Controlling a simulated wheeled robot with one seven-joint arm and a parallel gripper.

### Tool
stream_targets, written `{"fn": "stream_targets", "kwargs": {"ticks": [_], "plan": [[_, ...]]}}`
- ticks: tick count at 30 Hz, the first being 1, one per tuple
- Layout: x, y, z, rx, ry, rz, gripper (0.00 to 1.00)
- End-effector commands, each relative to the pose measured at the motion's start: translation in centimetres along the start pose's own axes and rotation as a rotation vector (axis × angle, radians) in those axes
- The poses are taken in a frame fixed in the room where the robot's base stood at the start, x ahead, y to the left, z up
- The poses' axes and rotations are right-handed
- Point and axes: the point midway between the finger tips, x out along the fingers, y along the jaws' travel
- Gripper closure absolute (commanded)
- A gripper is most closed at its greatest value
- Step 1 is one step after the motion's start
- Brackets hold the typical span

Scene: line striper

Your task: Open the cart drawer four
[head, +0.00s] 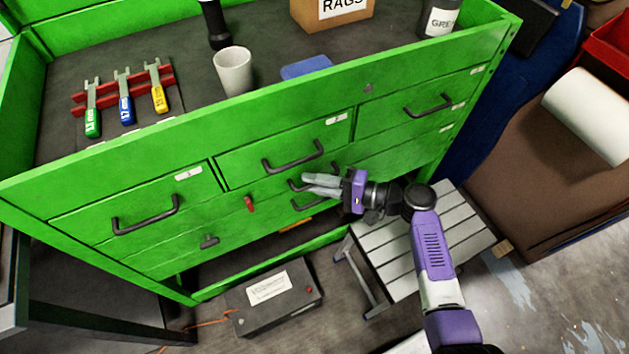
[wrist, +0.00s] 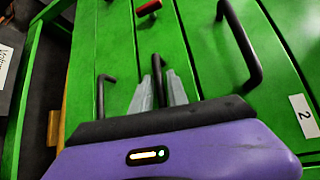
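The green cart has several shut drawers with black bar handles. The wide drawer (head: 384,157) below the top row seems to be drawer four; its number cannot be read. Its handle (wrist: 158,75) stands between my gripper's fingers in the wrist view. My gripper (head: 306,182) reaches the cart front from the right, just below the drawer two handle (head: 293,160). My gripper also shows in the wrist view (wrist: 158,88), its two grey fingers close in on both sides of the bar. In the head view the fingers hide part of this handle.
The lower drawer's handle (head: 313,203) is just below my gripper. A red knob (head: 250,204) sticks out to the left. A slatted step stool (head: 395,262) stands below my arm. A dark box (head: 273,301) lies on the floor before the cart.

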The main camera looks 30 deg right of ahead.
Motion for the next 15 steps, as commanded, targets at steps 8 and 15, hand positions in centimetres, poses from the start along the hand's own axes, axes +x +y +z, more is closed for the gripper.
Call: {"fn": "stream_targets", "kwargs": {"ticks": [8,15], "plan": [[-0.03,0.01,-0.01,0.0,0.0,0.0,1.0],[-0.05,0.02,-0.01,0.0,0.001,0.0,1.0]]}}
